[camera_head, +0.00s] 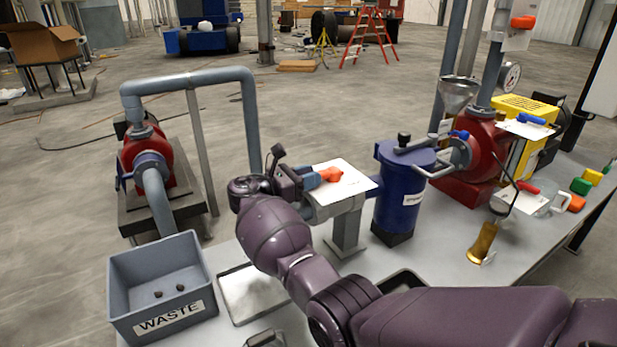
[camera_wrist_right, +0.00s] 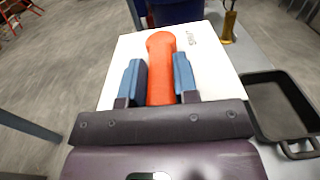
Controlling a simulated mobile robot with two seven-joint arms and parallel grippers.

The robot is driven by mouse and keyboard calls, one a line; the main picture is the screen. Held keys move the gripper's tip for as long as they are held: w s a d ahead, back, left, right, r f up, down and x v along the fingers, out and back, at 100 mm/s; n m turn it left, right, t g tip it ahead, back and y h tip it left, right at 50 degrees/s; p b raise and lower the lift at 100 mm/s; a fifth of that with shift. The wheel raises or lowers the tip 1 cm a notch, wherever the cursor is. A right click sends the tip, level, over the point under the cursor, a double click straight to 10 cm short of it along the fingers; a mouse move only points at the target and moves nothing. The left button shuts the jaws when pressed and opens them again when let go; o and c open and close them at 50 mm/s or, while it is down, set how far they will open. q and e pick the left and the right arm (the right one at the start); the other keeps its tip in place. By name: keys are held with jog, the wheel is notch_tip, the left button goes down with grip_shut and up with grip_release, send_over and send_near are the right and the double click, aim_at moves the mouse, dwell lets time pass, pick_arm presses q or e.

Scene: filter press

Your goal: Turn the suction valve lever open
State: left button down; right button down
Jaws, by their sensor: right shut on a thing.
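The orange valve lever (camera_head: 331,174) lies over a white plate (camera_head: 352,187) on a grey post beside the blue pot. It also shows in the right wrist view (camera_wrist_right: 161,45), between two blue finger pads. My right gripper (camera_head: 314,180) is shut on the lever, with a pad on each side of it. Small lettering on the plate shows right of the lever in the wrist view but is hard to read. The valve body is largely hidden by my right wrist. My left gripper is not in view.
A blue lidded pot (camera_head: 400,200) stands just right of the plate. A grey WASTE bin (camera_head: 163,283) and a shallow tray (camera_head: 240,300) are at left. A red pump (camera_head: 482,150) and a brass cylinder (camera_head: 483,241) stand farther right. A black pan (camera_wrist_right: 283,108) lies right of the plate in the wrist view.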

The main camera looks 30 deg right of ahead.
jog(key=c, duration=1)
grip_release()
jog(key=shift+c, duration=0.2)
jog(key=shift+o, duration=0.8)
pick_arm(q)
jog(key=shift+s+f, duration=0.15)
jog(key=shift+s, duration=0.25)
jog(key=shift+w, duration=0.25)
pick_arm(e)
jog(key=a, duration=1)
jog(key=shift+s+a, duration=0.3)
jog(key=shift+a, duration=0.05)
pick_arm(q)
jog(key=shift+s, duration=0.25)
